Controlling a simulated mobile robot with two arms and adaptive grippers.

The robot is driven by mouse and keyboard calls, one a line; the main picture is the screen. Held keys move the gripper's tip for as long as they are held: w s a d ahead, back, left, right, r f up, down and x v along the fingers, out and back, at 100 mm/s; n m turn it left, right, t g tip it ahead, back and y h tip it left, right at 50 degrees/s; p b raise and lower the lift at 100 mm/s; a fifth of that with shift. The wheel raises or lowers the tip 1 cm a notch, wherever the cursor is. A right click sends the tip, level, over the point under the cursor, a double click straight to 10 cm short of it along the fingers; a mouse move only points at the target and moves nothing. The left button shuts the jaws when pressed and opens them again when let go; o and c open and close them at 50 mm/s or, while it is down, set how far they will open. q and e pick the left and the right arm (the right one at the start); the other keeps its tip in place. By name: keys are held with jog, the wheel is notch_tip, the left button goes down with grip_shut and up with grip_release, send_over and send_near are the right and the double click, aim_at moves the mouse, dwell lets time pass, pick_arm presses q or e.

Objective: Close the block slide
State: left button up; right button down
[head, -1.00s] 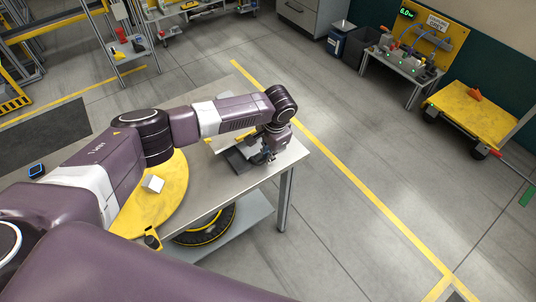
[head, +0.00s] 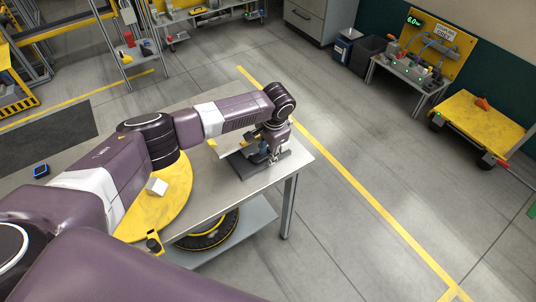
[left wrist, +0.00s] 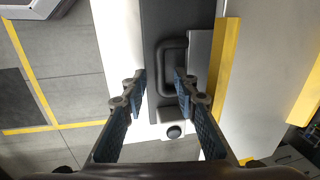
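The block slide is a dark grey rail (head: 247,172) with a block on the far right part of the table, under my left wrist. In the left wrist view a dark loop handle (left wrist: 172,62) stands on the dark rail (left wrist: 160,22), with a round knob (left wrist: 173,131) below it. My left gripper (head: 262,152) is low over the rail. In the left wrist view its fingers (left wrist: 160,82) are apart; the right fingertip overlaps the handle's lower part. I cannot tell whether they touch. My right gripper is not in view.
The grey table (head: 222,194) carries a yellow round plate (head: 180,190) with a white cube (head: 156,187). A tyre (head: 210,232) lies on the shelf below. A yellow cart (head: 485,122) stands far right. The floor right of the table is clear.

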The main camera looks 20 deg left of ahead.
pick_arm(q)
notch_tip(320, 180, up, 12)
jog(key=s+d, duration=0.1)
jog(key=shift+s+d, duration=0.15)
jog(key=shift+d, duration=0.15)
jog(key=shift+f, duration=0.2)
dwell(0.5)
